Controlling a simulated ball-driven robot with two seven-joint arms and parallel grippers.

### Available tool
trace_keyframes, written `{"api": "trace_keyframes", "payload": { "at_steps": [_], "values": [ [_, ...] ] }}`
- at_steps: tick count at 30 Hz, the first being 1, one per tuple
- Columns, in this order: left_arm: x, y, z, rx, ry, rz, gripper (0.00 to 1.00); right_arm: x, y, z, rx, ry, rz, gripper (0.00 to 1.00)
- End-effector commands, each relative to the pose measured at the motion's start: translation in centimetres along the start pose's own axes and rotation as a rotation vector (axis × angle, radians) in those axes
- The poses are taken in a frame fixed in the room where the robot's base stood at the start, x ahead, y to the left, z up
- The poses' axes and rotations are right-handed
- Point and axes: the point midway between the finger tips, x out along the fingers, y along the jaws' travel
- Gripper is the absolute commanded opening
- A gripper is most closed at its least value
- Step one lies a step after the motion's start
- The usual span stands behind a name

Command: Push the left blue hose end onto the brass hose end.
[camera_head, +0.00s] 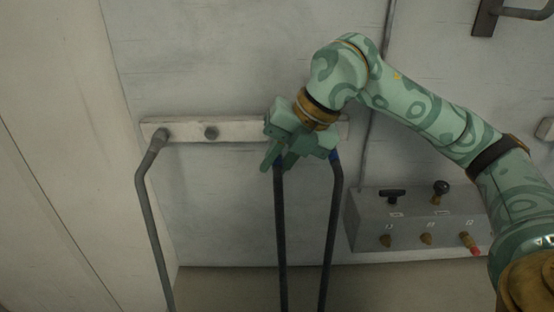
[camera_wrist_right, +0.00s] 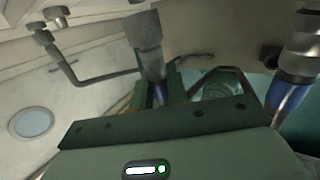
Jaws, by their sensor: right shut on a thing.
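My right gripper (camera_head: 277,160) is at the wall rail and shut on the left blue hose end. That end's dark hose (camera_head: 281,225) hangs straight down below the fingers; in the head view the gripper hides its top. In the wrist view a bit of the blue end (camera_wrist_right: 160,94) shows between the fingers, with a grey cylinder (camera_wrist_right: 147,38) beyond it. Brass hose ends stick out of a grey box low on the right: a left one (camera_head: 386,240), a middle one (camera_head: 427,239) and a right one (camera_head: 465,239) with a red tip. My left gripper is not in view.
A second blue-ended hose (camera_head: 333,200) hangs just right of the held one. The grey box (camera_head: 365,225) has two dark knobs on top.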

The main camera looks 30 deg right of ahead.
Motion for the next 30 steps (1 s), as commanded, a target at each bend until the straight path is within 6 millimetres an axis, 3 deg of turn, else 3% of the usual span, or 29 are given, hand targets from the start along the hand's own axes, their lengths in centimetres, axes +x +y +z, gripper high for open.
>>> {"api": "trace_keyframes", "payload": {
  "at_steps": [30],
  "values": [
    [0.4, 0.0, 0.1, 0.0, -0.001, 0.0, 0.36, -0.2, 0.1, -1.7, -0.001, -0.001, 0.001, 0.0]
  ]
}}
